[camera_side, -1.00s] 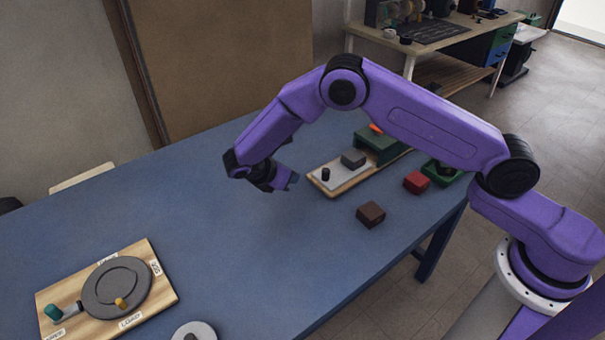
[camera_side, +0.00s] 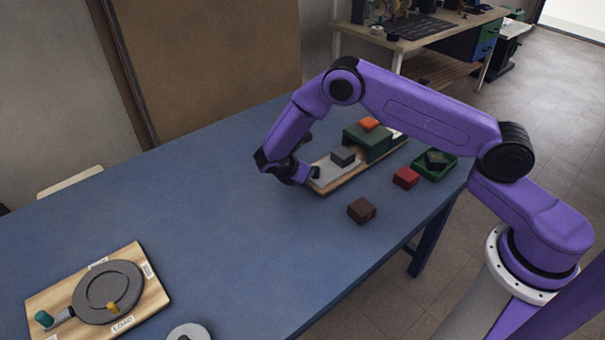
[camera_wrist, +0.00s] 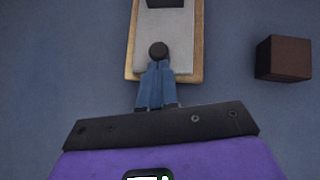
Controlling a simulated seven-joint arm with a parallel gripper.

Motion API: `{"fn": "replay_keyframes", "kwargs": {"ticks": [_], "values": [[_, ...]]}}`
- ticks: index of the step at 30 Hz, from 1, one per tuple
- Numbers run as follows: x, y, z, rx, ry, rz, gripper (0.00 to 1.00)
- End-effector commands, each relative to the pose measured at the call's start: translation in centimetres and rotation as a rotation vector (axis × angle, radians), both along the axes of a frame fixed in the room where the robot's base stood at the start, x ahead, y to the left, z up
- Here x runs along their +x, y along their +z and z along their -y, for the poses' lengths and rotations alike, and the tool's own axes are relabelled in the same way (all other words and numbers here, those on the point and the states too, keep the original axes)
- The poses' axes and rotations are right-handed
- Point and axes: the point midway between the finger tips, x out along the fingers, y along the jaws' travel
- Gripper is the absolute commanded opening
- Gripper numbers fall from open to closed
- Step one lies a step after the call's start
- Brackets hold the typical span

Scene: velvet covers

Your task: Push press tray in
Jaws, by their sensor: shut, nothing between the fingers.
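The press tray (camera_side: 334,170) is a light grey plate on a wooden base (camera_side: 345,181), extending out from a green press body (camera_side: 370,141) with an orange top piece (camera_side: 369,124). A dark grey block (camera_side: 343,157) lies on the tray. A black knob (camera_side: 316,173) stands at the tray's near end; it shows in the wrist view (camera_wrist: 158,50). My gripper (camera_side: 309,175) is shut and empty, its fingertips (camera_wrist: 157,66) right at the knob's outer side. I cannot tell whether they touch it.
A dark brown block (camera_side: 361,210) and a red block (camera_side: 405,177) lie to the right of the base. A green bin (camera_side: 435,166) holds a dark block. A wooden board (camera_side: 66,315) with a grey disc is at lower left. The table's middle is clear.

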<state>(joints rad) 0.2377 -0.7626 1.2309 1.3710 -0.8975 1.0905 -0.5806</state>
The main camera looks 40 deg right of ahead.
Motion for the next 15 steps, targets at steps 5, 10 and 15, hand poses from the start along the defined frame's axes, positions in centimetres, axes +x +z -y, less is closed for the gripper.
{"fn": "replay_keyframes", "kwargs": {"ticks": [5,10,15], "values": [[0.0,0.0,0.0,0.000,0.000,0.000,0.00],[0.0,0.0,0.7,-0.002,-0.002,0.000,0.00],[0.0,0.1,4.6,-0.002,-0.007,-0.001,0.00]]}}
